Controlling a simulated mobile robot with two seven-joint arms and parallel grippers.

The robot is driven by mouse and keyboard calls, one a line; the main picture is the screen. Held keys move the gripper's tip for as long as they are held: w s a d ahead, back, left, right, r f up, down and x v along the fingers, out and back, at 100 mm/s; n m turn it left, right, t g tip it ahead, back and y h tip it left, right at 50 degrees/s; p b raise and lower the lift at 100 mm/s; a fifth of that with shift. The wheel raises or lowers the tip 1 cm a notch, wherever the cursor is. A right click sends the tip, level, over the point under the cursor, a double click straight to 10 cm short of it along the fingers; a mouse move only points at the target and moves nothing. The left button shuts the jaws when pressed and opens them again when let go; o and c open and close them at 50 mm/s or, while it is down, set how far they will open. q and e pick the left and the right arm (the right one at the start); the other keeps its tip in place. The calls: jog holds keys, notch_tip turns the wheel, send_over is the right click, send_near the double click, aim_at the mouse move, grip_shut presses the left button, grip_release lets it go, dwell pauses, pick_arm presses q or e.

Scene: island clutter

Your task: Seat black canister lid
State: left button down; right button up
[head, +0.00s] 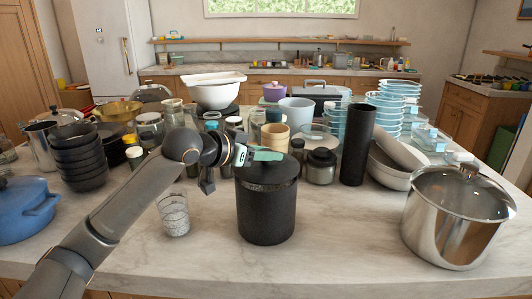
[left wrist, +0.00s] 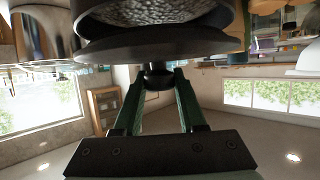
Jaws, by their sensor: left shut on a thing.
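The black canister (head: 265,218) stands upright on the marble counter. Its round black lid (head: 272,172) is over its mouth; a thin speckled grey band shows between lid and rim at the front. My left gripper (head: 266,155), with green fingers, reaches in from the left above the lid. In the left wrist view, which appears upside down, the fingers (left wrist: 158,78) are shut on the knob of the lid (left wrist: 150,48). Speckled grey contents (left wrist: 150,10) show past the lid's edge there, so the lid does not look flush. My right gripper is not in view.
A clear glass (head: 174,215) stands left of the canister. A steel pot (head: 455,225) is at right, a tall black cylinder (head: 356,145) behind right, and a blue pot (head: 22,212) at far left. Dense jars and bowls fill the back. The front counter is clear.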

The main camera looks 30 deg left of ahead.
aim_at(243, 175)
pick_arm(q)
jog(key=shift+p, duration=0.7)
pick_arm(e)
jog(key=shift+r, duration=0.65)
pick_arm(q)
jog(key=shift+f+b, duration=0.6)
jog(key=shift+f, duration=0.4)
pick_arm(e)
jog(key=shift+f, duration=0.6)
pick_arm(q)
jog(key=shift+c, duration=2)
grip_release()
jog(key=shift+s+a+r, duration=0.1)
jog(key=shift+s+a, duration=0.05)
jog(key=shift+s, duration=0.25)
jog(key=b+v, duration=0.2)
jog(key=v, duration=0.4)
jog(key=shift+s, duration=0.2)
jog(key=shift+b+v, duration=0.75)
jog(key=shift+v, duration=1.9)
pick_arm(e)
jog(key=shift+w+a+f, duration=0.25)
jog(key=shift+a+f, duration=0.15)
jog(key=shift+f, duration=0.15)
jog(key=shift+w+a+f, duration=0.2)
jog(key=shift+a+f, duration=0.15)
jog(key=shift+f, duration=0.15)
